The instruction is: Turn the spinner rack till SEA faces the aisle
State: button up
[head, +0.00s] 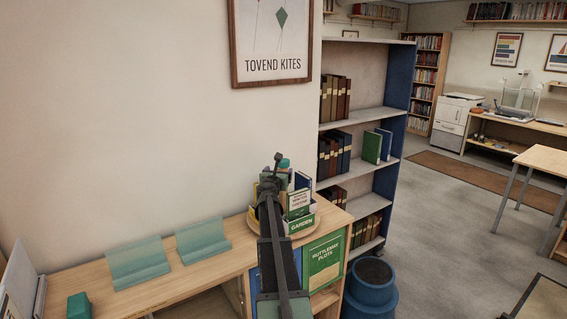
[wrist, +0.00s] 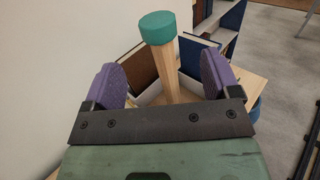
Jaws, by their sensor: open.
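The spinner rack (head: 307,208) stands on the wooden counter, and its label facing me reads GARDEN. No SEA label is readable in either view. The rack's wooden post (wrist: 166,72) rises in the wrist view and ends in a teal cap (wrist: 158,27). The cap also shows above the rack in the head view (head: 284,163). My gripper (wrist: 160,79) is open, with one purple finger on each side of the post and gaps between. My arm hides the rack's left part in the head view.
Two teal book stands (head: 138,262) and a small teal block (head: 79,305) sit left on the counter (head: 190,276). A blue bin (head: 370,290) stands on the floor right of it. A bookshelf (head: 365,114) rises behind.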

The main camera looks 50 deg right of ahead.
aim_at(282, 164)
jog(key=x, duration=1)
jog(key=shift+w+d, duration=0.25)
jog(key=shift+w, duration=0.1)
jog(key=c, duration=1.3)
jog(key=shift+a, duration=0.1)
